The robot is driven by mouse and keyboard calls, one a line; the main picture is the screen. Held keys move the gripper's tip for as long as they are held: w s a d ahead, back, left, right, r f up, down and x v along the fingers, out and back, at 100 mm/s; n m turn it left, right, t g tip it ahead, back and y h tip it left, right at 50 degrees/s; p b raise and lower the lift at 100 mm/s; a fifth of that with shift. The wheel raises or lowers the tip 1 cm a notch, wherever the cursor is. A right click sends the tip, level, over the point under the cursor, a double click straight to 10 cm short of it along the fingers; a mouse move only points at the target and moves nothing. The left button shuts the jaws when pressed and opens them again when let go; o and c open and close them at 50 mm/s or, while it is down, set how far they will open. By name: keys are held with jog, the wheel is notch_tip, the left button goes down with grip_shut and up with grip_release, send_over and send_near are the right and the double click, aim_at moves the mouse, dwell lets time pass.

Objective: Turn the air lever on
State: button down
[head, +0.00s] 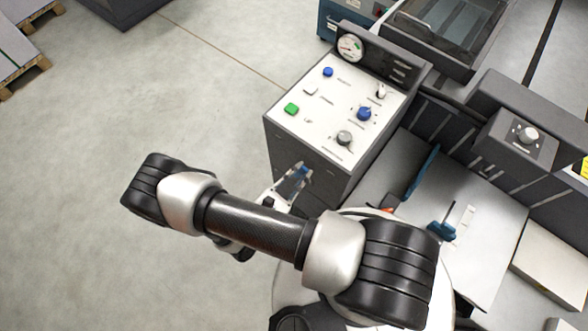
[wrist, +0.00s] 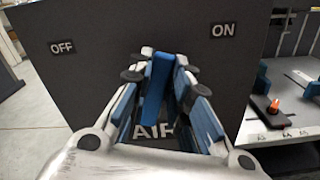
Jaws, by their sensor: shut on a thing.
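The blue air lever (wrist: 158,82) stands out from the dark front face of a cabinet in the wrist view. It points roughly upward, between the white OFF label (wrist: 62,47) on the left and the ON label (wrist: 223,30) on the right. The AIR label (wrist: 152,131) is partly covered by my fingers. My gripper (wrist: 160,70) is shut on the lever, with a finger on each side of it. In the head view my gripper (head: 298,172) is at the cabinet's front, and the lever is hard to tell from the fingers there.
A machine bed with blue parts (head: 440,230) lies to the right. The floor (head: 150,110) to the left is clear.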

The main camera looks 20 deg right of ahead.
jog(key=m, duration=0.1)
jog(key=s+m, duration=0.1)
jog(key=shift+d+f+m, duration=0.3)
jog(key=shift+d, duration=0.1)
jog(key=shift+s+d+f+m, duration=0.2)
jog(key=shift+s+f+m, duration=0.05)
jog(key=shift+m, duration=0.4)
jog(key=shift+s+d+f+m, duration=0.15)
jog(key=shift+s+f+m, duration=0.1)
jog(key=shift+m, duration=0.4)
jog(key=c, duration=1.5)
grip_release()
jog(key=v, duration=1.2)
